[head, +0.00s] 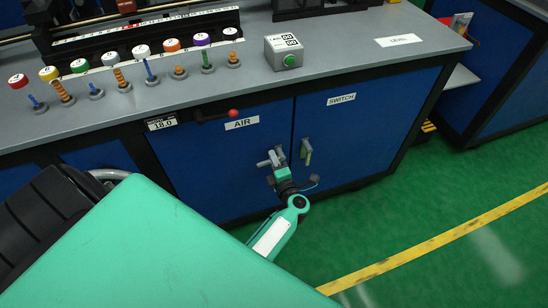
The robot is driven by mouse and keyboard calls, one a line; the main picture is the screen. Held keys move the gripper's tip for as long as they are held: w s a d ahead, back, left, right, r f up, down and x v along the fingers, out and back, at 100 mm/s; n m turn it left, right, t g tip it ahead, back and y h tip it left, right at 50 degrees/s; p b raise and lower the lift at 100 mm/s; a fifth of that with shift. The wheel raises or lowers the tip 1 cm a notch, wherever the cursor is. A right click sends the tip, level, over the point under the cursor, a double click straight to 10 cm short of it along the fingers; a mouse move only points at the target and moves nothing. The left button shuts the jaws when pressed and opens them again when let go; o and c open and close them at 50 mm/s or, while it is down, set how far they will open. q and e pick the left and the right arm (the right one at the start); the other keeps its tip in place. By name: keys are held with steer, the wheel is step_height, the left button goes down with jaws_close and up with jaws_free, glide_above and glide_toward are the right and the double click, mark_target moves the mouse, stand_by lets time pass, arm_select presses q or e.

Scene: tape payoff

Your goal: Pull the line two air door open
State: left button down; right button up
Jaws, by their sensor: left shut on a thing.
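The blue door labelled AIR (205,165) is on the front of the grey-topped bench and looks closed, flush with the door beside it. My left gripper (273,158) is at the right edge of this door, shut on its handle. The handle is mostly hidden by the fingers. My left arm comes in from the lower left and covers the lower left of the view. My right gripper is not in view.
A blue SWITCH door (365,120) with its own handle (306,150) adjoins on the right. A red-knobbed lever (232,113) sits above the AIR door. Several coloured-cap spools and a green-button box (283,52) stand on the benchtop (340,55). Green floor (400,215) in front is clear.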

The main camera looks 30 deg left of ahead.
arm_select(q)
steer(key=shift+d, duration=0.1)
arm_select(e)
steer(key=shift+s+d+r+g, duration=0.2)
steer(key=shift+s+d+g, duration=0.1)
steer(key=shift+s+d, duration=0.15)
